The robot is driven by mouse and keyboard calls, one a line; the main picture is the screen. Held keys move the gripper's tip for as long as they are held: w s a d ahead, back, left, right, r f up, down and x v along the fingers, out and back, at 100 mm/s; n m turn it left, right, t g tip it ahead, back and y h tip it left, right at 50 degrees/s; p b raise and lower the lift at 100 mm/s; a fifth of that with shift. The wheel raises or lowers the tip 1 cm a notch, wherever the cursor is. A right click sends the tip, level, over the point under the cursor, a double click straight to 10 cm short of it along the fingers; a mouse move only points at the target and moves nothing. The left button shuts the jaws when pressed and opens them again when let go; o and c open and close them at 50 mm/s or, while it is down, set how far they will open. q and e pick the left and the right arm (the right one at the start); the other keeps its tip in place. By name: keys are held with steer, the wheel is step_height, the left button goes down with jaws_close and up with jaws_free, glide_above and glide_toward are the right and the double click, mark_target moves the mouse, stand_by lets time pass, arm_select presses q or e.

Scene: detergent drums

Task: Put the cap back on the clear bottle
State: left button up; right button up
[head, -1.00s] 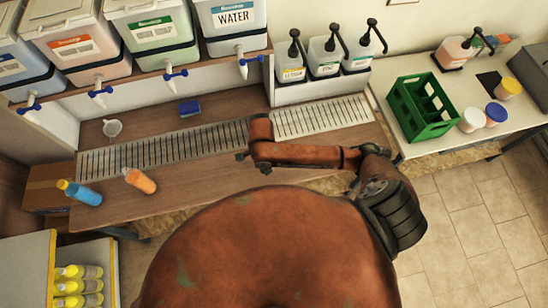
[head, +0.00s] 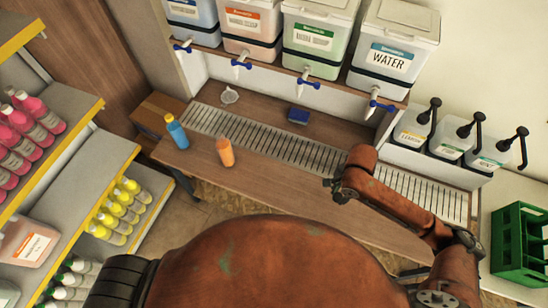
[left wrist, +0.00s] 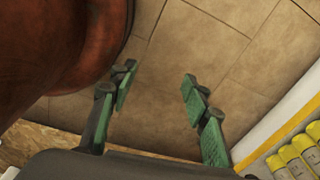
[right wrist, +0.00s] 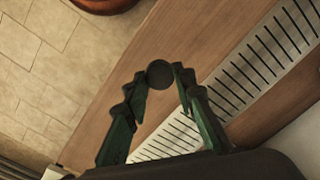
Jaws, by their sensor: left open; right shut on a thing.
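My right gripper (head: 329,183) is over the wooden bench, in front of the slotted metal grate. In the right wrist view its fingertips (right wrist: 158,82) are shut on a small dark round thing (right wrist: 159,73), which looks like a cap. My left gripper (left wrist: 158,80) is open and empty above the tiled floor; it does not show in the head view. A blue bottle (head: 177,133) and an orange bottle (head: 225,152) stand on the bench at left. I cannot pick out a clear bottle for certain; a see-through jug of reddish liquid (head: 30,243) stands on the left shelf.
Drums with taps, including WATER (head: 391,52), stand behind. Pump bottles (head: 455,135) and a green crate (head: 522,245) are at right. Shelves (head: 90,165) with bottles stand left.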

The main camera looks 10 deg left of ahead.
steer(key=w+d+r+n+b, duration=0.1)
steer(key=d+r+n, duration=0.3)
steer(key=r+n, duration=0.6)
steer(key=shift+r, duration=0.5)
steer(key=shift+d, duration=0.1)
